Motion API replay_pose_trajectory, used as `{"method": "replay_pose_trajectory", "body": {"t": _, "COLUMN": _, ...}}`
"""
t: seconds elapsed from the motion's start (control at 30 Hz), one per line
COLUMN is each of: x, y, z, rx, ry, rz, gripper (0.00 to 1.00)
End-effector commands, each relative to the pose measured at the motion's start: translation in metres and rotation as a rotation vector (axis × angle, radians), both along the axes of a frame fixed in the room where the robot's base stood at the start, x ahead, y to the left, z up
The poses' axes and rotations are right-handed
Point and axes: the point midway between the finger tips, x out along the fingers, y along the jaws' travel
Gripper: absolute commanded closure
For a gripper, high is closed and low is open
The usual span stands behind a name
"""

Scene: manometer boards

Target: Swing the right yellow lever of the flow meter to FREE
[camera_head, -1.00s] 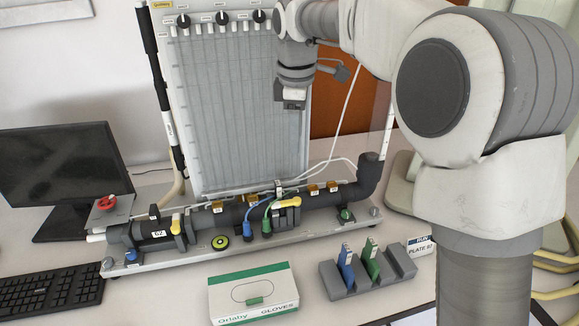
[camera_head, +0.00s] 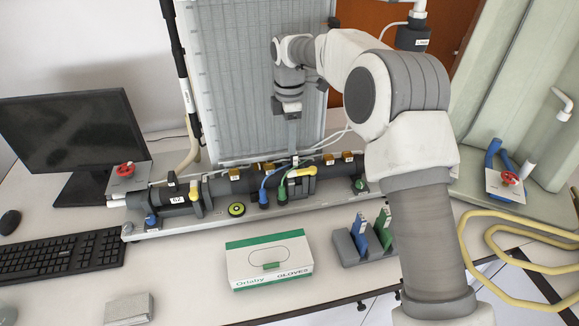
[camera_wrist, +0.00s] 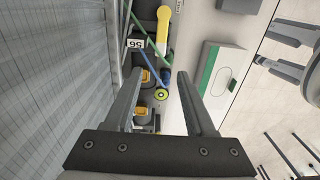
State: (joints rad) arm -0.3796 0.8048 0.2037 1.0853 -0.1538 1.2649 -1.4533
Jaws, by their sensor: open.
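The flow meter is a dark pipe (camera_head: 222,187) lying along the foot of a tall ribbed board. Its right yellow lever (camera_head: 303,171) lies along the pipe, beside a blue and a green hose. A yellow lever also shows at the top of the wrist view (camera_wrist: 163,30), beyond the fingertips. The left yellow lever (camera_head: 197,196) hangs downward over the pipe's left part. My gripper (camera_wrist: 160,75) is open and empty, apart from the lever. In the head view it hangs just above the pipe, near the right lever. I cannot read a FREE mark.
A glove box (camera_head: 269,262) and a grey holder (camera_head: 349,250) with blue and green pieces stand in front of the pipe. The ribbed board (camera_head: 255,80) rises close behind my gripper. A monitor (camera_head: 70,140) and keyboard (camera_head: 60,256) are at left.

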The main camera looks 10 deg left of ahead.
Motion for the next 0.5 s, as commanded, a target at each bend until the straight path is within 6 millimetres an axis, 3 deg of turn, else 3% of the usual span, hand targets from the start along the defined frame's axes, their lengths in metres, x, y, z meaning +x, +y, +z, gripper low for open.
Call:
{"method": "replay_pose_trajectory", "body": {"t": 0.2, "x": -0.001, "y": 0.000, "z": -0.048, "rx": -0.002, "ry": 0.005, "rz": 0.000, "gripper": 0.45}}
{"method": "replay_pose_trajectory", "body": {"t": 0.5, "x": -0.001, "y": 0.000, "z": -0.093, "rx": -0.001, "ry": 0.002, "rz": -0.001, "gripper": 0.45}}
